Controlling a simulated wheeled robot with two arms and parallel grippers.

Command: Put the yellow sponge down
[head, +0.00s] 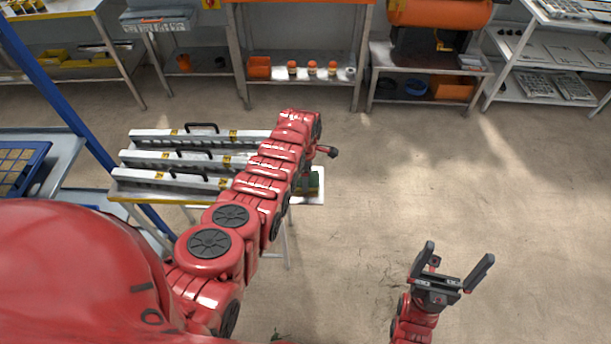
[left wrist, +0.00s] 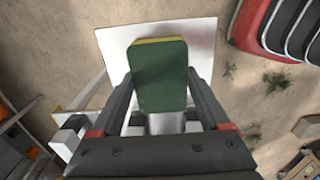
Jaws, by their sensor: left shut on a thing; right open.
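The sponge (left wrist: 158,75) shows a dark green face with a thin yellow edge in the left wrist view. My left gripper (left wrist: 160,82) is shut on it, one finger on each side. A pale square surface (left wrist: 115,48) lies beneath the sponge; I cannot tell whether they touch. In the head view the green of the sponge (head: 315,182) shows just right of my left arm, over the right end of the small table, and the arm hides most of that gripper. My right gripper (head: 458,258) is open and empty over bare floor at the lower right.
Several pale rails with black handles (head: 180,157) lie on the table left of my left arm. A blue crate (head: 22,170) is at the far left. Benches and shelves (head: 300,82) with orange items line the back. The floor (head: 400,170) at the centre right is clear.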

